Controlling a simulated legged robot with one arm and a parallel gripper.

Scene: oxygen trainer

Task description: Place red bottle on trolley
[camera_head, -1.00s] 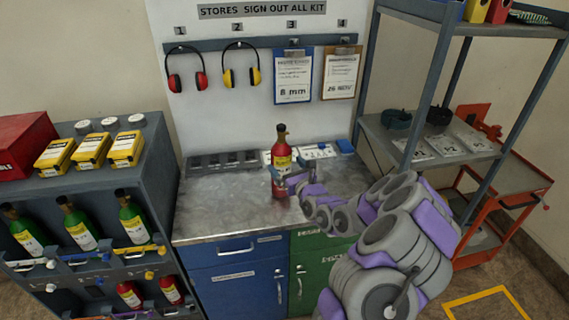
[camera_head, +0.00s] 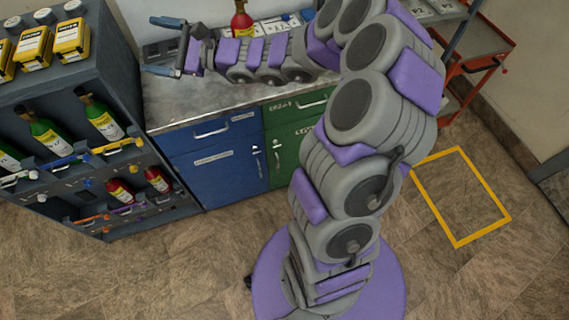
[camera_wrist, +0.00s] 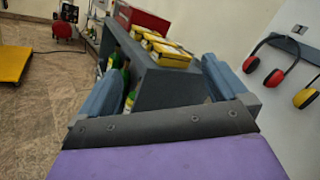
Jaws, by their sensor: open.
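A red bottle (camera_head: 241,22) with a yellow label stands upright on the metal worktop; its lower part is hidden behind my arm in the head view. My gripper (camera_head: 162,47) is open and empty, pointing left over the worktop, to the left of this bottle and apart from it. In the wrist view, nothing is between the fingers (camera_wrist: 163,80). Two more red bottles lie tilted in the lower rack, one left (camera_head: 120,191) and one right (camera_head: 157,180). The orange-red trolley (camera_head: 485,52) stands at the upper right, partly hidden by the shelf unit and my arm.
The grey rack (camera_head: 65,78) at left holds green bottles (camera_head: 102,118) and yellow boxes (camera_head: 72,38). Blue (camera_head: 215,165) and green (camera_head: 295,150) cupboards are under the worktop. A yellow rectangle (camera_head: 458,240) marks clear floor at right. Ear defenders (camera_wrist: 270,62) hang at right in the wrist view.

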